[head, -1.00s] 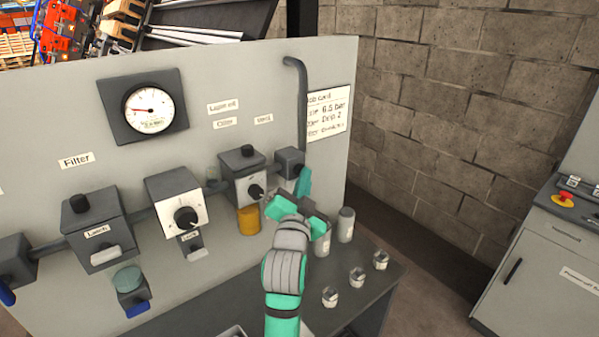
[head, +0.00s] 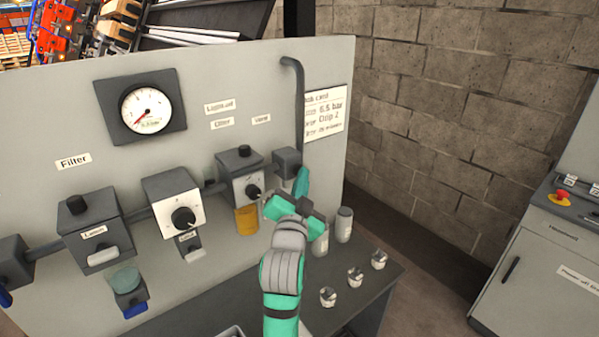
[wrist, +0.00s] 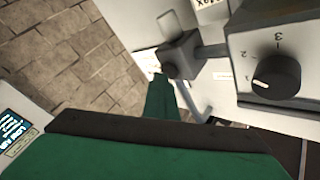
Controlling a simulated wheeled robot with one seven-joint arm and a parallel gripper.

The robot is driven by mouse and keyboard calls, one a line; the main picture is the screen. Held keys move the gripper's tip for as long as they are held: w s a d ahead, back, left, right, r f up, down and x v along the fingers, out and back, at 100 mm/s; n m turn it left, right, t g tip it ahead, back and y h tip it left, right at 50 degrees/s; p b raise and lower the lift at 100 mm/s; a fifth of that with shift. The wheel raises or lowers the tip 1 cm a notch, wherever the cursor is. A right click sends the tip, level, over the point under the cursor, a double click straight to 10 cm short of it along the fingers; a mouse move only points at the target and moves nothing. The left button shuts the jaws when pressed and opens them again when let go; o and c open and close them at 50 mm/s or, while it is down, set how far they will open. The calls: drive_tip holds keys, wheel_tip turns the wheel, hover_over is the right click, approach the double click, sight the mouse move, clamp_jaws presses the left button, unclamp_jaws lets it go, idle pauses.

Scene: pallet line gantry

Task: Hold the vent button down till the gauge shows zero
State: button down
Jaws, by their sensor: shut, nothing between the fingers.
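The gauge (head: 146,108) is a white dial on a dark square plate at the upper left of the panel. Its red needle points to the lower left, at the low end of the scale; the figures are too small to read. A dark vent block (head: 286,162) sits below the "Vent" label (head: 261,119), and also shows in the wrist view (wrist: 180,55). My gripper (head: 302,182) is shut and empty, its green fingertips at the block's lower front.
A dial box (head: 242,178) with an amber bowl (head: 246,220) stands just left of my gripper. Grey canisters (head: 343,224) and several small fittings (head: 355,276) stand on the bench to the right. A pipe (head: 299,110) rises above the vent block.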

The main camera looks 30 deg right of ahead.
drive_tip(key=shift+w, duration=0.2)
drive_tip(key=shift+s+d, duration=0.1)
drive_tip(key=shift+s, duration=0.15)
idle(0.5)
drive_tip(key=shift+w+a, duration=0.2)
idle(0.8)
drive_tip(key=shift+s+d, duration=0.2)
drive_tip(key=shift+s, duration=0.1)
idle(0.3)
drive_tip(key=shift+s+a, duration=0.15)
drive_tip(key=shift+s, duration=0.55)
